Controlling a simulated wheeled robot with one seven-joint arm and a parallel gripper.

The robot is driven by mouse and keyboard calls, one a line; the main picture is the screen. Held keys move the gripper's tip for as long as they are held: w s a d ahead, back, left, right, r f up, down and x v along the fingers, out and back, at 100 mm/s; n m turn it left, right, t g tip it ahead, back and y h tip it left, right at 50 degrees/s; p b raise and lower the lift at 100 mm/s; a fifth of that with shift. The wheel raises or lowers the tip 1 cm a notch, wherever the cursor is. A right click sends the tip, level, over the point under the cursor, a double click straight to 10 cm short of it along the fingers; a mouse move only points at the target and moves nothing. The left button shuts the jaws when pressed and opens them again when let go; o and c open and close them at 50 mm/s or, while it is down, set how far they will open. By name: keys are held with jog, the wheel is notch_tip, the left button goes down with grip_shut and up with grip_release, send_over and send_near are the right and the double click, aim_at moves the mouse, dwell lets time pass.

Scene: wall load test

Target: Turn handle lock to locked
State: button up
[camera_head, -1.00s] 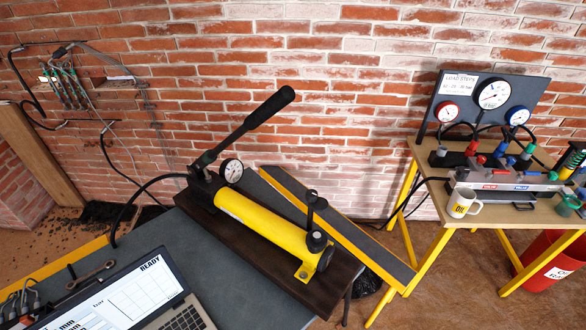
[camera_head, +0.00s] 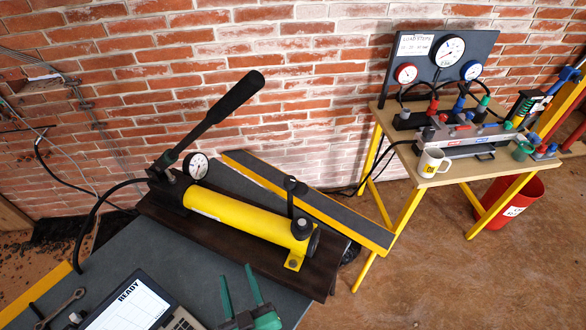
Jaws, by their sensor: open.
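A hand pump with a yellow cylinder (camera_head: 245,215) lies on a dark wooden board (camera_head: 163,217) on the grey bench. Its long black handle (camera_head: 226,107) tilts up to the right from the pump's left end, beside a round white gauge (camera_head: 195,167). A small black upright part with a rounded top (camera_head: 293,186) stands near the pump's right end. I cannot tell which part is the handle lock or how it is set. My gripper (camera_head: 237,275) shows two green fingers, open and empty, at the bottom centre. It appears in front of the pump, apart from it.
An open laptop (camera_head: 128,304) and a wrench (camera_head: 60,306) lie at the lower left. A yellow-edged grey plank (camera_head: 315,205) lies behind the pump. A red bin (camera_head: 507,197) stands beneath.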

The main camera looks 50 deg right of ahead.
jog(key=w+d+r+m+g+h, duration=0.25)
jog(key=d+r+m+h, duration=0.35)
jog(key=d, duration=0.5)
jog(key=m+g+h, duration=0.3)
send_near(289, 185)
jog(key=x, duration=0.4)
jog(key=shift+w+d+r, duration=0.1)
jog(key=shift+w+d, duration=0.15)
jog(key=shift+d, duration=0.05)
jog(key=x, duration=1)
jog(key=shift+w+d, duration=0.15)
jog(key=shift+d, duration=0.2)
jog(key=shift+g, duration=0.25)
jog(key=shift+c, duration=0.7)
jog(key=c, duration=0.9)
